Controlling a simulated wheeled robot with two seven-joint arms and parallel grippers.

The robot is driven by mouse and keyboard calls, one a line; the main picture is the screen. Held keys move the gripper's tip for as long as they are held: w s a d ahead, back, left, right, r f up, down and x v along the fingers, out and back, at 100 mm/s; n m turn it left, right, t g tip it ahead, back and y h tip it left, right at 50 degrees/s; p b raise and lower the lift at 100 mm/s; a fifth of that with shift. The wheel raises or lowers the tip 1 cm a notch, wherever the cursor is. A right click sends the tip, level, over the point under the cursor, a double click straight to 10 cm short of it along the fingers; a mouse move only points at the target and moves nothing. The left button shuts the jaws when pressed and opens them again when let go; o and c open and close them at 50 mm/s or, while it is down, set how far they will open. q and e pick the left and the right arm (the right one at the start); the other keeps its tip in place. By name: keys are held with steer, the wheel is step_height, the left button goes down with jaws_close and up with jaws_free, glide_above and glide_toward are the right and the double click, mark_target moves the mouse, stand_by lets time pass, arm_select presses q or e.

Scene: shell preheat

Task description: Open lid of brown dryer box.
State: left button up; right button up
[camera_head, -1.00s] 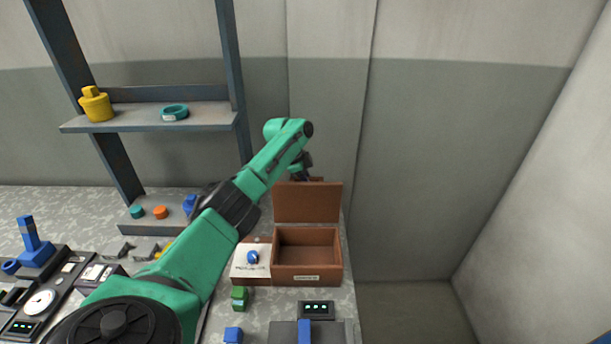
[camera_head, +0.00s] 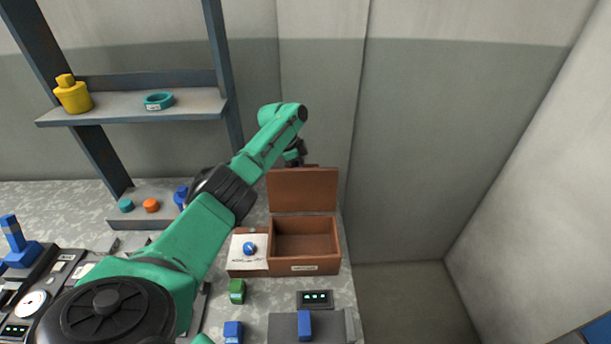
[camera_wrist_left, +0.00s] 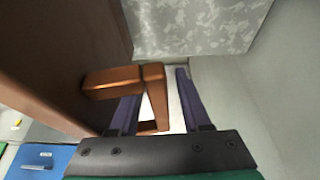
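The brown dryer box (camera_head: 305,260) stands on the bench in the head view, with a pale label on its front. Its lid (camera_head: 303,190) stands raised, about upright, at the back edge, and the empty-looking inside shows. My left gripper (camera_head: 297,158) is behind the top of the lid, partly hidden by it. In the left wrist view, my left gripper (camera_wrist_left: 157,88) is open, with the lid's brown handle (camera_wrist_left: 153,90) between its fingers. A gap shows between handle and right finger. The brown panel of the lid (camera_wrist_left: 60,60) fills the left side. My right gripper is not in view.
A pale panel with a blue knob (camera_head: 249,248) adjoins the box on the left. Green (camera_head: 237,291) and blue (camera_head: 233,331) blocks and a small display (camera_head: 315,298) sit in front. A shelf (camera_head: 130,104) stands back left. Walls close off the right.

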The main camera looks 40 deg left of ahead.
arm_select(q)
steer(key=shift+r, duration=0.15)
steer(key=b+v, duration=0.2)
steer(key=v, duration=1.2)
steer(key=shift+a+r, duration=0.15)
steer(key=shift+a, duration=0.05)
